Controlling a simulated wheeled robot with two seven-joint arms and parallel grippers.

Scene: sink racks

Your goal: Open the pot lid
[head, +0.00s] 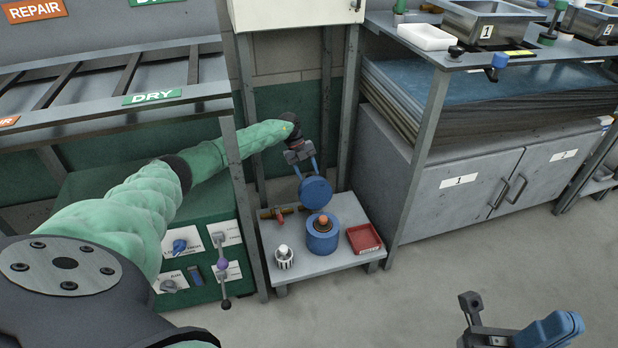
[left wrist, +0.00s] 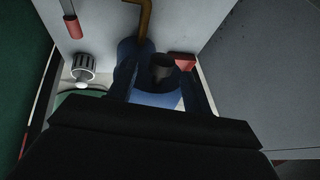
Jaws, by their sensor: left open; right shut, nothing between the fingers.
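A blue pot (head: 322,243) stands on a low grey shelf (head: 300,263), with an orange knob-like part (head: 323,220) at the middle of its top. A round blue disc (head: 316,193), seemingly the lid, shows just above and behind the pot, tilted up. My left gripper (head: 307,172) is open at the disc, with its blue fingers on either side of the disc's upper edge; I cannot tell whether they touch it. The left wrist view shows blue surfaces and a dark round part (left wrist: 162,69) between the fingers. My right gripper (head: 545,331) is shut and empty at the bottom right, far from the pot.
A red tray (head: 364,239) sits right of the pot and a white ribbed knob or jar (head: 284,257) left of it. A brass pipe with a red handle (head: 279,212) lies behind. A rack post stands on the left; a grey cabinet (head: 465,185) stands on the right. The floor ahead is clear.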

